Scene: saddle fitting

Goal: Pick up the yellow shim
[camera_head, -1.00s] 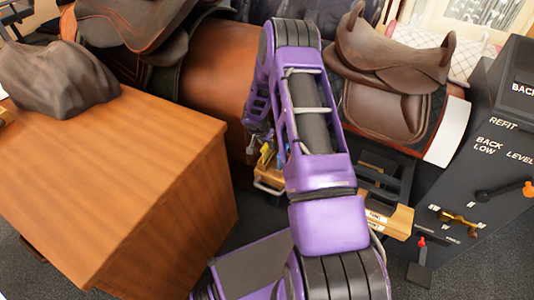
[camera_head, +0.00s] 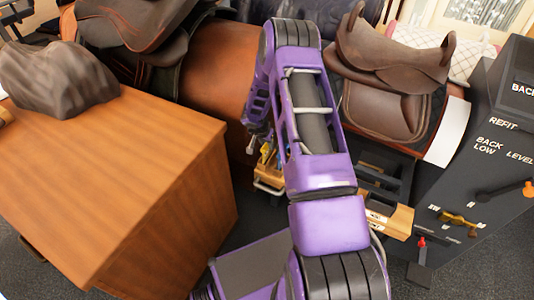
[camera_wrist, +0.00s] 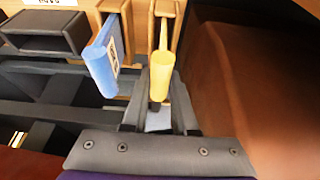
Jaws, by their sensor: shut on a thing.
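The yellow shim (camera_wrist: 161,75) stands in a slot of a wooden rack, its rounded yellow end toward the wrist camera. My gripper (camera_wrist: 158,100) is shut on the yellow shim, with one dark finger on each side of it. The fingertips are partly hidden behind the shim's end. A blue shim (camera_wrist: 102,66) with a pale label stands in the slot to the left, apart from the fingers. In the head view my purple arm hides most of the gripper and rack.
A dark block (camera_wrist: 45,32) is left of the blue shim. A brown leather surface (camera_wrist: 250,90) rises close on the right. In the head view a wooden cabinet (camera_head: 130,190) stands left, and a dark lever panel (camera_head: 480,170) and brown saddle (camera_head: 385,80) stand right.

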